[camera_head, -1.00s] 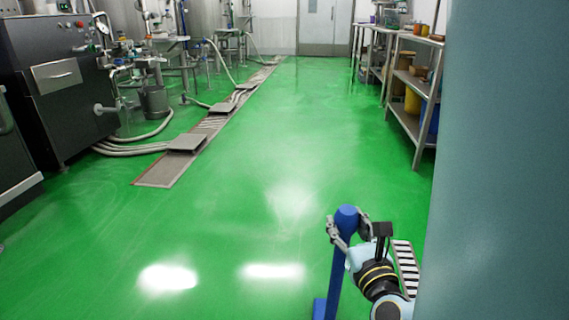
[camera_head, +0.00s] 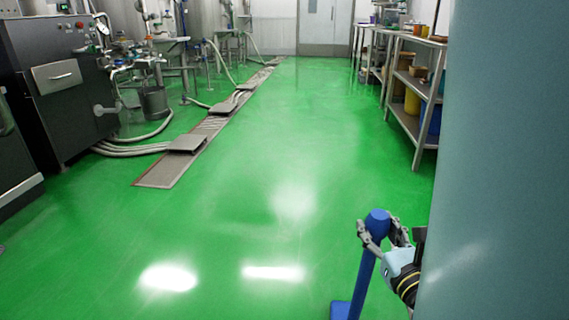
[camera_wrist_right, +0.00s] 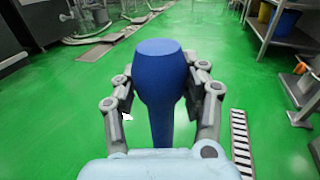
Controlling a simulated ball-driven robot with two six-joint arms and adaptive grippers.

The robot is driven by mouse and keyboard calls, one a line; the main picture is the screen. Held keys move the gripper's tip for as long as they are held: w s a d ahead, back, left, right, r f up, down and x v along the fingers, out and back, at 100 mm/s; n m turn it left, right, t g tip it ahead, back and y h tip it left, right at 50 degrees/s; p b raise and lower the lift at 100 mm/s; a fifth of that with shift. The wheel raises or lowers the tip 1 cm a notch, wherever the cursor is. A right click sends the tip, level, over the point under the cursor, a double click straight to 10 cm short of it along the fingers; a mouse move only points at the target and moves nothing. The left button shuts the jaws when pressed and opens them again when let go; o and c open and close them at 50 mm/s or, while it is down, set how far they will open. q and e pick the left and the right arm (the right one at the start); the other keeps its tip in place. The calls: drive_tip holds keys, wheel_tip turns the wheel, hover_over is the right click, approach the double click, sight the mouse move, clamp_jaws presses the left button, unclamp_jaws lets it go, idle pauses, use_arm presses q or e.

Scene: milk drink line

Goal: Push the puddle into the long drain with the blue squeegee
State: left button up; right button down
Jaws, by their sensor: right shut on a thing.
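The blue squeegee (camera_head: 364,275) stands nearly upright at the lower right of the head view, its blue foot (camera_head: 340,310) cut by the bottom edge. My right gripper (camera_head: 384,233) is shut around the top of its handle. In the right wrist view the fingers (camera_wrist_right: 165,100) clasp the thick blue grip (camera_wrist_right: 160,75) from both sides. The long drain (camera_head: 160,176) runs along the floor at left toward the back, ahead and left of the squeegee. I cannot clearly tell the puddle from the glossy floor. My left gripper is not in view.
Dark machinery (camera_head: 60,95) and grey hoses (camera_head: 130,149) line the left side. Metal shelves (camera_head: 410,122) stand at right. A pale blue-grey surface fills the right edge. A striped strip (camera_wrist_right: 240,145) lies at right in the wrist view. The green floor (camera_head: 250,160) between is open.

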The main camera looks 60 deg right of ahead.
drive_tip(key=shift+s, duration=0.1)
drive_tip(key=s+d, duration=0.3)
drive_tip(key=s, duration=0.5)
drive_tip(key=shift+d, duration=0.2)
idle(0.5)
drive_tip(key=shift+s, duration=0.15)
drive_tip(key=s+d, duration=0.3)
drive_tip(key=s, duration=0.5)
drive_tip(key=shift+d+b, duration=0.2)
drive_tip(key=shift+b, duration=0.2)
drive_tip(key=shift+s, duration=0.1)
idle(0.4)
